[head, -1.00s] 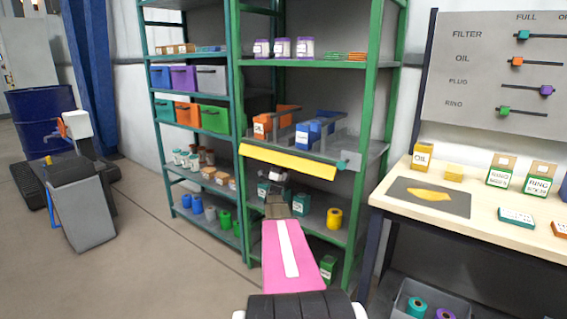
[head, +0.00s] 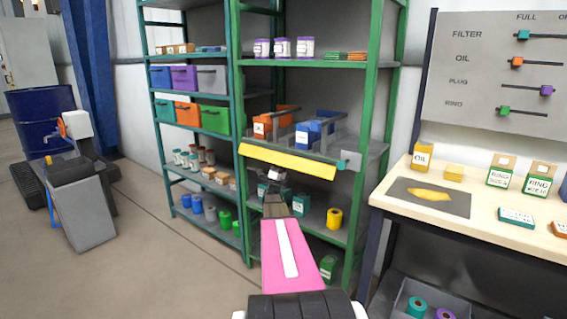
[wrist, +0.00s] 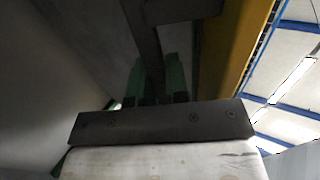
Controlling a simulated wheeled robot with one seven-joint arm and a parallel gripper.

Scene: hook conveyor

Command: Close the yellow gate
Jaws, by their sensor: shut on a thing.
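The yellow gate (head: 287,162) is a long flat bar along the front edge of the middle shelf of the green rack, sloping down to the right. A teal block (head: 349,160) sits at its right end. My gripper (head: 277,170) is just below the gate, near its middle. In the wrist view the green finger pads (wrist: 156,80) are closed on a dark grey bar (wrist: 149,45); what it belongs to is unclear. The gate's yellow side (wrist: 232,45) shows to the right of the fingers, apart from them.
Orange (head: 263,127) and blue bins (head: 308,134) stand in lanes behind the gate. A yellow roll (head: 334,218) and boxes sit on the shelf below, near my arm. A workbench (head: 480,215) stands at the right. Open floor (head: 165,260) lies at the left.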

